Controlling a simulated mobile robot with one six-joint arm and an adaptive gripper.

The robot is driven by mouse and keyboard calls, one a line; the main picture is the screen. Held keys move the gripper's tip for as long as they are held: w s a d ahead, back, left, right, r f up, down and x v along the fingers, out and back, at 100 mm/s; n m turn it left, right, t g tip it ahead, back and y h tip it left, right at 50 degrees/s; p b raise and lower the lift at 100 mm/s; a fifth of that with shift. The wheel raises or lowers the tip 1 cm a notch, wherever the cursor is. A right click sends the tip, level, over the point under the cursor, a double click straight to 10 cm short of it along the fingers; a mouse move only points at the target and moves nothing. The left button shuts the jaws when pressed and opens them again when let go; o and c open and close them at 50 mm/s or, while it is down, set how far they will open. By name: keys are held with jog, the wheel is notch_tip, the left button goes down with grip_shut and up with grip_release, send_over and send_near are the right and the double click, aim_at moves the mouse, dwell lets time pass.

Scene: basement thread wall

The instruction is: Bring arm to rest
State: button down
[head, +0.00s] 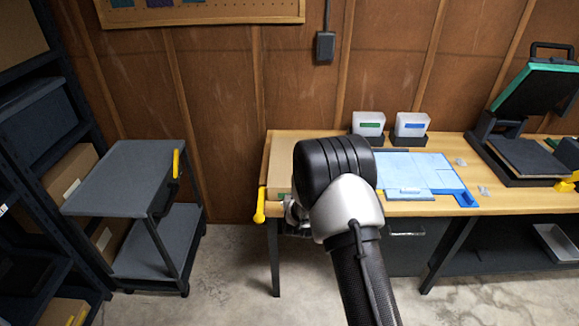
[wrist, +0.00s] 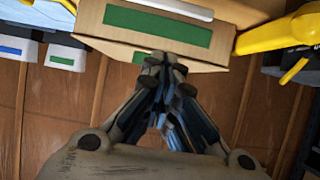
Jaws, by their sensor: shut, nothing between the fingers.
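My arm (head: 352,220) reaches up from the bottom of the head view, with its black joint in front of the workbench's left part. My gripper (head: 292,212) shows only in part there, at the bench's front edge, mostly hidden behind the arm. In the wrist view my gripper (wrist: 166,70) is shut, its fingertips together and nothing between them. Past the fingertips is a cardboard box (wrist: 225,20) with a green label. I cannot tell whether the fingertips touch it.
The workbench (head: 445,204) carries a blue mat (head: 415,170), two white bins (head: 368,124) (head: 410,125) and a press (head: 530,110). A yellow clamp (head: 260,205) sits at its left edge. A grey cart (head: 125,178) stands left. Floor between cart and bench is clear.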

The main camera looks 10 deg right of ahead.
jog(key=s+a+r+n+g+y, duration=0.1)
jog(key=s+a+r+g, duration=0.1)
jog(key=s+r, duration=0.75)
jog(key=s+a+r+g+y, duration=0.15)
jog(key=s+r, duration=0.45)
jog(key=r, duration=0.6)
jog(key=s+r+g, duration=0.2)
jog(key=s, duration=1.4)
jog(key=s+r+n+g, duration=0.1)
jog(key=s+r+g, duration=0.1)
jog(key=s, duration=1.3)
jog(key=shift+s+d, duration=0.4)
jog(key=shift+d, duration=0.05)
